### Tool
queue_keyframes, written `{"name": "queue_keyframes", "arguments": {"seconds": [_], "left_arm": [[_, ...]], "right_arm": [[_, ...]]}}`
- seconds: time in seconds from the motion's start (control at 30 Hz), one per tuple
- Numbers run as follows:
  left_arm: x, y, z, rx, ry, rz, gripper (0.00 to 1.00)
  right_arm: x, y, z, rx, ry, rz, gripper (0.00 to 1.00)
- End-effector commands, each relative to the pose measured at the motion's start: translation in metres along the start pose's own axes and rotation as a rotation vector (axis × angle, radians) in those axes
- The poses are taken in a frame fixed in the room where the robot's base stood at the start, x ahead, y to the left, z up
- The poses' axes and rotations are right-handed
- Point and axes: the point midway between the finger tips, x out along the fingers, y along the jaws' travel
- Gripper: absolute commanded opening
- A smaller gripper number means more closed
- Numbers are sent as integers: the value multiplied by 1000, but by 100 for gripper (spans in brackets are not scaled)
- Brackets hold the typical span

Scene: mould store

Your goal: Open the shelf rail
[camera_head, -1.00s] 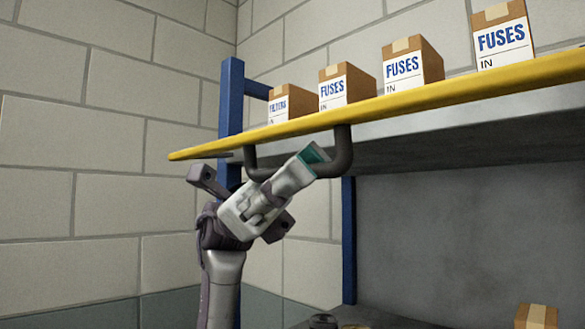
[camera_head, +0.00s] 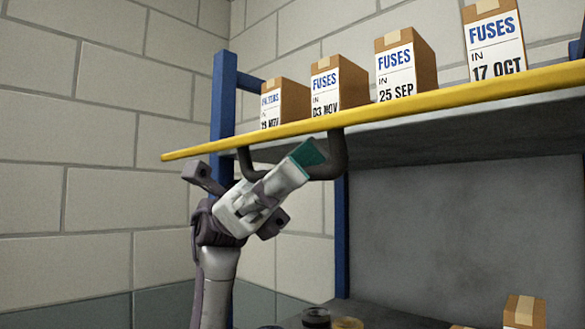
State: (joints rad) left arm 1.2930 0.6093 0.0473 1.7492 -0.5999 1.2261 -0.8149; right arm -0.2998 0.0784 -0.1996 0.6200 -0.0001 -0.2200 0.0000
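The yellow shelf rail (camera_head: 400,107) runs along the front edge of the upper shelf, rising toward the right. A dark U-shaped handle (camera_head: 338,155) hangs below it near its left end. My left gripper (camera_head: 303,160) is at the handle, reaching up from below. One pale finger with a teal pad crosses in front of the handle's lower bar and hides part of it. The other fingertip is not clearly visible, so I cannot tell whether the gripper is closed around the bar. My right gripper is not in view.
Several labelled boxes stand behind the rail, including a filters box (camera_head: 285,103) and a fuses box (camera_head: 406,66). A blue upright (camera_head: 223,110) stands at the left. A lower shelf holds a small box (camera_head: 524,312) and dark round items (camera_head: 316,317). Bare block wall lies left.

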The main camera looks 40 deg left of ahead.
Motion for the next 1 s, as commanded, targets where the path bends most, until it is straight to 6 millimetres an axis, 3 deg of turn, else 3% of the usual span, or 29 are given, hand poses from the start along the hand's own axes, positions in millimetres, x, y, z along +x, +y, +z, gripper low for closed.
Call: {"name": "queue_keyframes", "arguments": {"seconds": [0.17, 0.7, 1.0], "left_arm": [[2, 4, 5, 1, -1, 0, 25], [28, 57, 68, 1, -3, 5, 25], [32, 62, 75, 1, -3, 3, 25]], "right_arm": [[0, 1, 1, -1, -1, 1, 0], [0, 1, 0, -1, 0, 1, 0], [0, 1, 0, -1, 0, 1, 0]]}}
